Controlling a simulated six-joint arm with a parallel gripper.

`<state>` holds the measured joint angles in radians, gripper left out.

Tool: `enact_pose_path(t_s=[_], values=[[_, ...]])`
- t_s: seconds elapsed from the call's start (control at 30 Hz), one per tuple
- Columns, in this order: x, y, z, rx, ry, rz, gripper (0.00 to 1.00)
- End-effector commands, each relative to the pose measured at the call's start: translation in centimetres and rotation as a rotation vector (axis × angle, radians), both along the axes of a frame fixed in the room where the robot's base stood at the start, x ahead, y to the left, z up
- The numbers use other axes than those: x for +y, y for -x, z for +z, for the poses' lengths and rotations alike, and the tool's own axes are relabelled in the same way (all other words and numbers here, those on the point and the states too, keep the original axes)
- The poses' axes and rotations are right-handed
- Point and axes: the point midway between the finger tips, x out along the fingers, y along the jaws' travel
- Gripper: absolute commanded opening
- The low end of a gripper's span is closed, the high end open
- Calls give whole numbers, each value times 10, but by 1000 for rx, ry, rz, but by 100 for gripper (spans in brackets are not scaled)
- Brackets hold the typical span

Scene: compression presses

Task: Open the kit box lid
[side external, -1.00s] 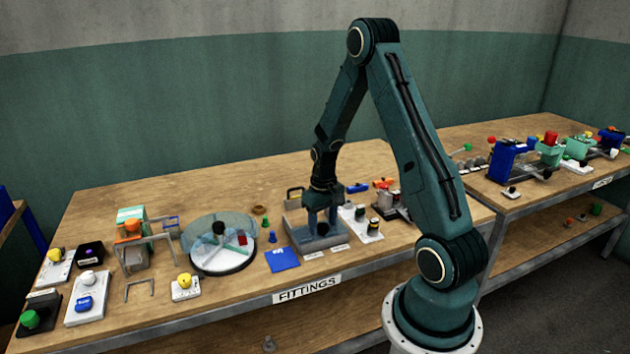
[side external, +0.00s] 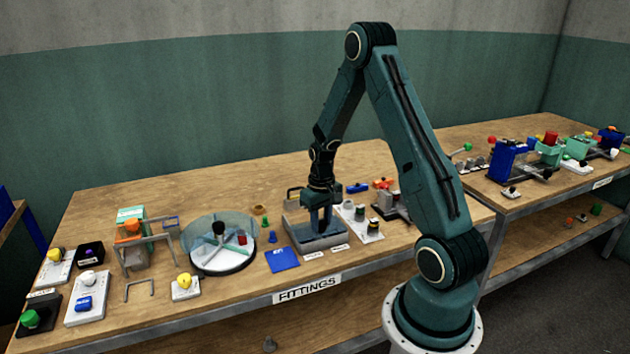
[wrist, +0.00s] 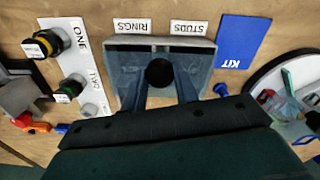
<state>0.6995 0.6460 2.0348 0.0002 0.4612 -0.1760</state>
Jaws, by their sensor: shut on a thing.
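The kit box (side external: 300,241) is a grey box on the bench, behind two white labels and beside a blue KIT card (side external: 282,259). In the wrist view its pale, bluish top (wrist: 200,60) fills the upper middle, with a round black knob (wrist: 160,71) at its centre. My gripper (side external: 320,230) points down over the box. In the wrist view my gripper's two fingers (wrist: 161,88) stand on either side of the knob and are shut on it. Whether the lid sits flush or is slightly raised cannot be told.
A round divided tray with a clear cover (side external: 219,245) stands left of the box. A white board with knobs (side external: 361,222) stands close on its right. Bare bench lies at the back.

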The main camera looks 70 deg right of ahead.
Motion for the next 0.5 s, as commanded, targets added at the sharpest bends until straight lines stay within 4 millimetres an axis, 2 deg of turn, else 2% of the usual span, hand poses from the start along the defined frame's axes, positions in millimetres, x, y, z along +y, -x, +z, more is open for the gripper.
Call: enact_pose_path(t_s=[0.5], values=[[-43, -44, 1, -3, 1, 1, 0]])
